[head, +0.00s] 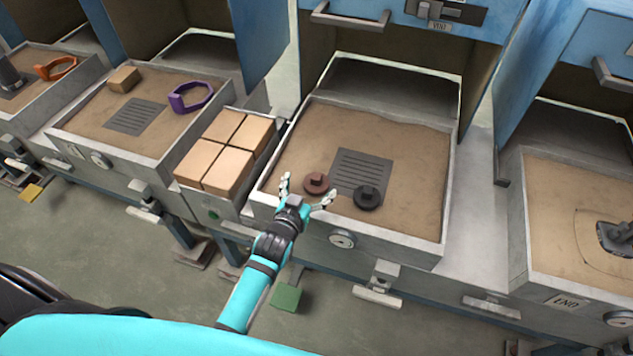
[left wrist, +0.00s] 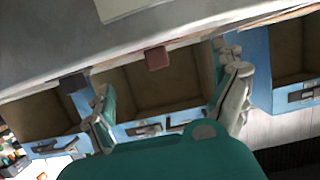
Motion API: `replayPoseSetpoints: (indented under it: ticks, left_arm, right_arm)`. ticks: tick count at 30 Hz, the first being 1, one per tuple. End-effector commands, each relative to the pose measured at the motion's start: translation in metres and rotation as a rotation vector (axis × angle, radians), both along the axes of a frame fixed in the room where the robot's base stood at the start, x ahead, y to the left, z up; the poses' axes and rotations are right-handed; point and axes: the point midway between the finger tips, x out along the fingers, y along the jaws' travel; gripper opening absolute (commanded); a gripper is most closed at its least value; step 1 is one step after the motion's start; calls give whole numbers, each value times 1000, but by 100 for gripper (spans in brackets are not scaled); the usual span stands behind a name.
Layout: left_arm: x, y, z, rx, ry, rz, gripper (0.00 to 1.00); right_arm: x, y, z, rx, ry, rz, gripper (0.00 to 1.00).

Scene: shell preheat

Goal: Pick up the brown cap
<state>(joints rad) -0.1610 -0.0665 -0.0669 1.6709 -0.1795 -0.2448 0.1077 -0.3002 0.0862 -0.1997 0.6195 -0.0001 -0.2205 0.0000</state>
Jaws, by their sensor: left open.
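The brown cap (head: 316,182), a round disc with a raised block on top, lies on the sand of the middle tray (head: 420,243), left of a dark slotted plate. In the left wrist view a reddish-brown block (left wrist: 157,58), probably its raised part, shows beyond and between the fingers. My left gripper (head: 306,192) is open and empty at the tray's front edge. Its fingers are spread in front of the cap, the right one close to it in the picture; I cannot tell whether they touch. The open fingers also show in the left wrist view (left wrist: 168,100). My right gripper is not in view.
A black cap (head: 367,197) lies right of the brown one, by the slotted plate (head: 360,168). A box of tan blocks (head: 228,168) adjoins the tray's left side. Trays left hold a purple ring (head: 190,98) and an orange ring (head: 56,68).

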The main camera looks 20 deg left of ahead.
Motion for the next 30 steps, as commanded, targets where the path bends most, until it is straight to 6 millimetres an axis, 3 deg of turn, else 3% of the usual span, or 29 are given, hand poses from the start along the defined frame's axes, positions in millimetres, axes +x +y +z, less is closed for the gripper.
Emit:
replayPoseSetpoints:
  ticks: [5,15,24,30]
  left_arm:
    - [10,-1,-4,0,0,0,96]
    - [50,-4,-21,0,0,-1,96]
    - [55,-4,-23,0,0,-1,96]
    - [54,-4,-23,0,0,-1,71]
  right_arm:
    - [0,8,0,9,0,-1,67]
    - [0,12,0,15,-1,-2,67]
    - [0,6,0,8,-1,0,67]
    - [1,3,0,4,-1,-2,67]
